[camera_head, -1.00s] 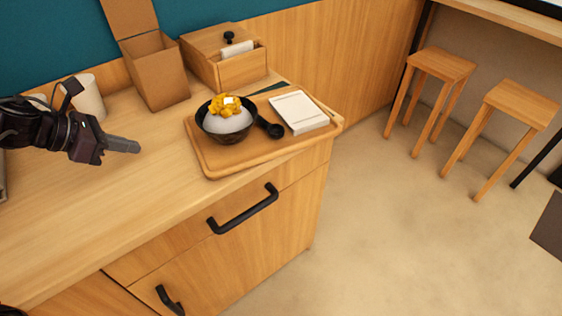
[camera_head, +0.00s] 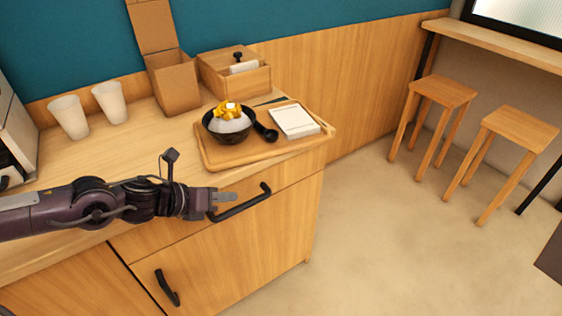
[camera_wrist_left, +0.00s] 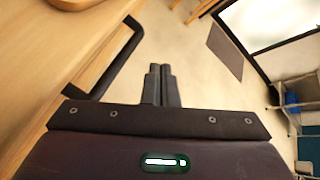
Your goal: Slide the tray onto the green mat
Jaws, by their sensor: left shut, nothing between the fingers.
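The wooden tray (camera_head: 210,157) lies on the counter's right end. A thin dark strip (camera_head: 271,101) at the tray's back edge may be the green mat; the tray hides the rest. My left gripper (camera_head: 230,197) is shut and empty, in front of the counter near the upper drawer handle, below and apart from the tray. Its closed fingers show in the left wrist view (camera_wrist_left: 161,72). My right gripper is out of view.
The black drawer handle (camera_head: 241,203) is close to my left gripper. Behind the tray stand a wooden box (camera_head: 236,75) and a tall brown box (camera_head: 173,82). Two white cups (camera_head: 69,117) stand at left. The floor right of the counter is clear up to the stools.

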